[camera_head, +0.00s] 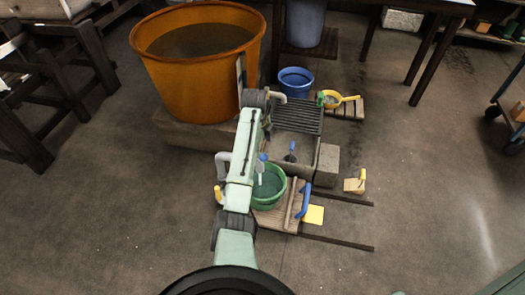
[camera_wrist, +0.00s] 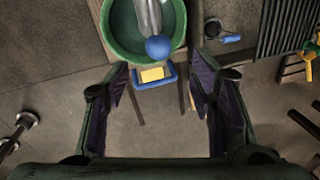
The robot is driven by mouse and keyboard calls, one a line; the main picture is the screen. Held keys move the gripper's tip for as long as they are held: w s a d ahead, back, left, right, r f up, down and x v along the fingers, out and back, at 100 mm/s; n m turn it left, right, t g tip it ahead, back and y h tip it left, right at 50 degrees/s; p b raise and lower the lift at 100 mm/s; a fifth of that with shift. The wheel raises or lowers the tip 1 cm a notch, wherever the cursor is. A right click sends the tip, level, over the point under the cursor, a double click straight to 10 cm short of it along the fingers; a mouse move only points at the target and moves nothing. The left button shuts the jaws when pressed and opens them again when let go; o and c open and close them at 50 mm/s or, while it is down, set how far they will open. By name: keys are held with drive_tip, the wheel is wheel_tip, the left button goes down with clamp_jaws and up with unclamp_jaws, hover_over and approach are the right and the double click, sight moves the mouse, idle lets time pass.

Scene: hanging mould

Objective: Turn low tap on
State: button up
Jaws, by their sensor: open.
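The likely low tap is a grey pipe (camera_wrist: 148,15) with a round blue knob (camera_wrist: 158,47) over a green basin (camera_wrist: 122,42) of water. In the head view, the blue knob (camera_head: 263,157) shows just right of my arm, above the green basin (camera_head: 283,200). My gripper (camera_wrist: 160,75) is open and empty in the wrist view. Its two dark fingers stand wide apart, with the knob beyond and between them in the picture, untouched. I cannot tell the gap in depth. My arm hides part of the tap and basin in the head view, and the gripper is not clearly seen there.
A blue bar handle (camera_head: 304,200) and yellow pad (camera_head: 313,214) lie beside the basin. A grey sink (camera_head: 298,143) holds another blue-handled item (camera_head: 291,150). A large orange tub (camera_head: 165,80) stands behind left, a blue bucket (camera_head: 296,80) behind. Floor at right is mostly clear.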

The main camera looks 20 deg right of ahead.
drive_tip(key=r, duration=0.3)
drive_tip(key=shift+s+a+r, duration=0.2)
drive_tip(key=shift+s+r, duration=0.05)
